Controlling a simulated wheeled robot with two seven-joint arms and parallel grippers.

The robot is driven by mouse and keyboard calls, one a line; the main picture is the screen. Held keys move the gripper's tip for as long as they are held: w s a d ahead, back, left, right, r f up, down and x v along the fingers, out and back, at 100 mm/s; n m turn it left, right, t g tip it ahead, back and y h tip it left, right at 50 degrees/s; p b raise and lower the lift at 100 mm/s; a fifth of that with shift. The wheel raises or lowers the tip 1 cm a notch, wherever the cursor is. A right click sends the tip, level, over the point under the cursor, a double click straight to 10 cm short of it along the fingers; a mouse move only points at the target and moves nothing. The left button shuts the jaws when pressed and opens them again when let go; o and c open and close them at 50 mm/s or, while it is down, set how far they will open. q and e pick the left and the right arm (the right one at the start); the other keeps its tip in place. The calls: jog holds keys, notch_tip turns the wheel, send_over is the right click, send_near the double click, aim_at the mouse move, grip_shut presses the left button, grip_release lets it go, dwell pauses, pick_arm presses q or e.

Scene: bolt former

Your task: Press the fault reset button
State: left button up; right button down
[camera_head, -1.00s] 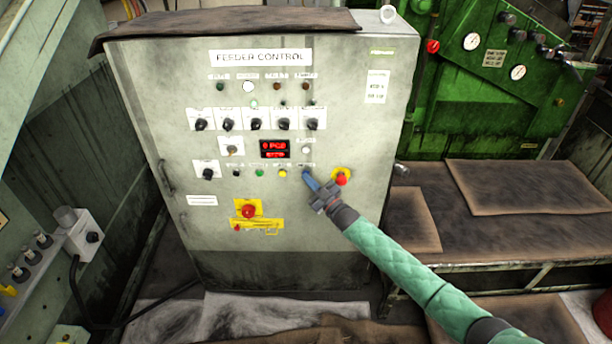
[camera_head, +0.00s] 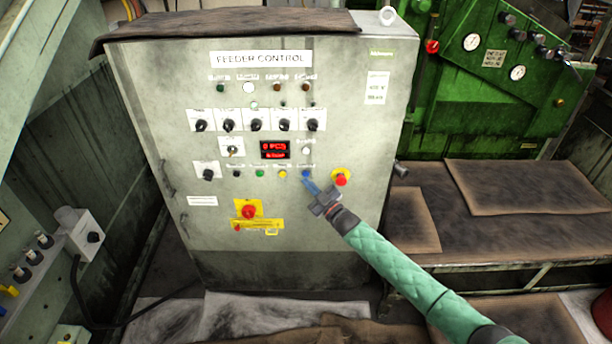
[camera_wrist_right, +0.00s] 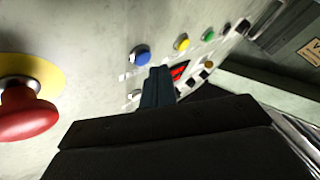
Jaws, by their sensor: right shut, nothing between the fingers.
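The feeder control cabinet (camera_head: 330,230) stands upright in the middle of the head view. A blue button (camera_head: 306,173) is at the right end of its lower button row; the small labels are too blurred to read, so I cannot confirm which is the fault reset. The blue button also shows in the right wrist view (camera_wrist_right: 140,54), just above and left of my fingertips. My right gripper (camera_head: 310,185) is shut and empty, its blue fingertips just below the blue button and apart from it. My left gripper is out of view.
A red mushroom button on a yellow plate (camera_head: 341,178) sits right of the blue button, close to my right gripper. Yellow (camera_head: 283,173) and green (camera_head: 260,173) buttons are to the left. Another red stop button (camera_head: 248,211) is lower left. A bench (camera_head: 470,245) stands at right.

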jog(key=s+p, duration=0.2)
jog(key=s, duration=0.3)
dwell(0.3)
jog(key=shift+w+f, duration=0.1)
dwell(0.6)
